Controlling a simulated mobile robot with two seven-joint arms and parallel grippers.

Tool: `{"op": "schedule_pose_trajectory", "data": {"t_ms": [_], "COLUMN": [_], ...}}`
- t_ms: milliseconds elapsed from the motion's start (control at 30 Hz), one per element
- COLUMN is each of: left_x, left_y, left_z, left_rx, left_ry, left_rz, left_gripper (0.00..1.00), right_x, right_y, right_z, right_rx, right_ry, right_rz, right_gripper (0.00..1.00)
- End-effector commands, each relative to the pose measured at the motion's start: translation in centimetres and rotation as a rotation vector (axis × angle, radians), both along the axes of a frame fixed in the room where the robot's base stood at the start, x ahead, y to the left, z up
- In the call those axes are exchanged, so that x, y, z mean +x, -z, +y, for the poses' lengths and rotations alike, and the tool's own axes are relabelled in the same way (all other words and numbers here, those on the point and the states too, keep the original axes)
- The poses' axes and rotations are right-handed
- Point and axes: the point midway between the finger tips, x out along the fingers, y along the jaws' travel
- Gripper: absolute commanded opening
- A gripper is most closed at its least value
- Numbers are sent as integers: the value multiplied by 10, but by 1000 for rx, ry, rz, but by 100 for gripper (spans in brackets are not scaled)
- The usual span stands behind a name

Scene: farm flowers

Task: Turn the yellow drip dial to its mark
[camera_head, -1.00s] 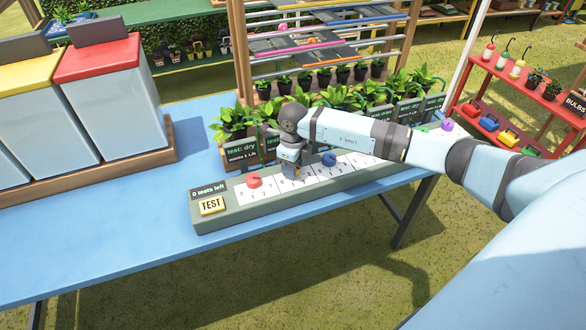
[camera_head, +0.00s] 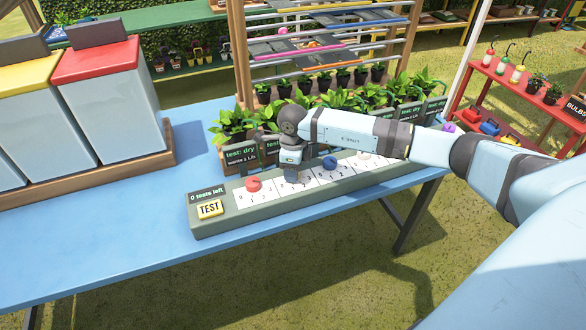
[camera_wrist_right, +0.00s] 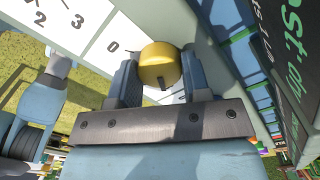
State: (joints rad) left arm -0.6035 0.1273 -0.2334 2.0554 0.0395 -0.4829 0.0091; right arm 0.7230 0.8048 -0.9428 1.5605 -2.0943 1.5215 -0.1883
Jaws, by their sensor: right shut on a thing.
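The yellow drip dial (camera_wrist_right: 158,62) sits on a white scale plate in the right wrist view, with a 0 and other numbers to its left. My right gripper (camera_wrist_right: 160,72) is shut around the dial, one finger on each side. In the head view my right gripper (camera_head: 291,174) points down onto the long grey-green control panel (camera_head: 225,225), between the red dial (camera_head: 252,184) and the blue dial (camera_head: 330,162). There it hides the yellow dial. I cannot tell which mark the dial points to. My left gripper is not in view.
A yellow TEST button (camera_head: 210,209) is at the panel's left end, below a "0 tests left" sign (camera_head: 208,194). Potted plants with dark "test: dry" signs (camera_head: 241,154) stand close behind the panel. Lidded bins (camera_head: 108,105) stand at the left. The blue table (camera_head: 110,240) is clear in front.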

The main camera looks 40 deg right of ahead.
Motion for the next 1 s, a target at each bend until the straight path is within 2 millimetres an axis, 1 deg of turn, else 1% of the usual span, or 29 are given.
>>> {"op": "schedule_pose_trajectory", "data": {"t_ms": [33, 67, 100, 133, 400, 533, 667, 900, 1000], "left_x": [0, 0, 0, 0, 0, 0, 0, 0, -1], "left_y": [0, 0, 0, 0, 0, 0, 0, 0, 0], "left_z": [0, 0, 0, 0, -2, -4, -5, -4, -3], "left_rx": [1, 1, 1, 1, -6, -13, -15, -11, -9], "left_ry": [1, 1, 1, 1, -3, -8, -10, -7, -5], "left_rz": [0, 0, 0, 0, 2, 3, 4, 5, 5], "left_gripper": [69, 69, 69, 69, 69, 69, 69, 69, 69], "right_x": [1, 1, 1, 1, 0, 1, 2, 3, 3], "right_y": [-1, -1, -1, -1, -1, -11, -34, -90, -109], "right_z": [0, 0, 0, 0, 0, -1, -1, -2, -2], "right_rx": [1, 0, 0, 0, 0, 0, -1, -1, -1], "right_ry": [-1, 0, 0, 0, 0, 1, -1, -1, -1], "right_rz": [-4, -3, -3, -3, -1, -3, -5, -6, -5], "right_gripper": [51, 58, 67, 69, 69, 69, 69, 69, 69]}}
